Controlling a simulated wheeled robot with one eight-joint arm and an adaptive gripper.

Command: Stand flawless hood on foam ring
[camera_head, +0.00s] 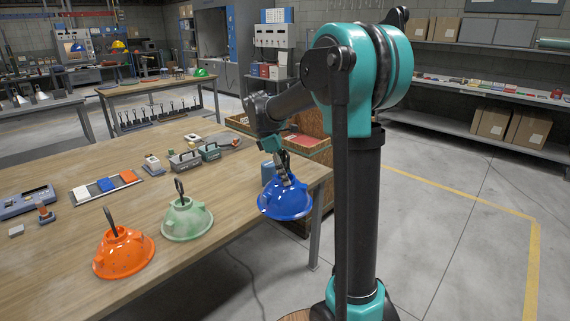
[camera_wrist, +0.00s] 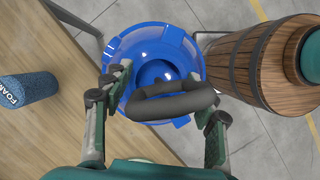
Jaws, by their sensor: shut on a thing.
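My gripper (camera_head: 286,174) is shut on the black loop handle of a glossy blue hood (camera_head: 286,203). The hood hangs below it at the table's right front corner, seemingly past the edge. In the wrist view the blue hood (camera_wrist: 155,48) shows from above, with the handle across it between the fingers; no flaw can be made out there. A speckled orange hood (camera_head: 123,254) and a mottled pale green hood (camera_head: 187,220) stand on the table, handles up. A dark blue cylinder marked FOAM (camera_wrist: 27,88) is on the table; I cannot tell whether it is the ring.
The wooden table (camera_head: 165,285) also carries a grey device (camera_head: 26,202), a tray of coloured blocks (camera_head: 106,187) and metal toolboxes (camera_head: 196,157). A wooden crate (camera_head: 305,143) stands behind the table's right end.

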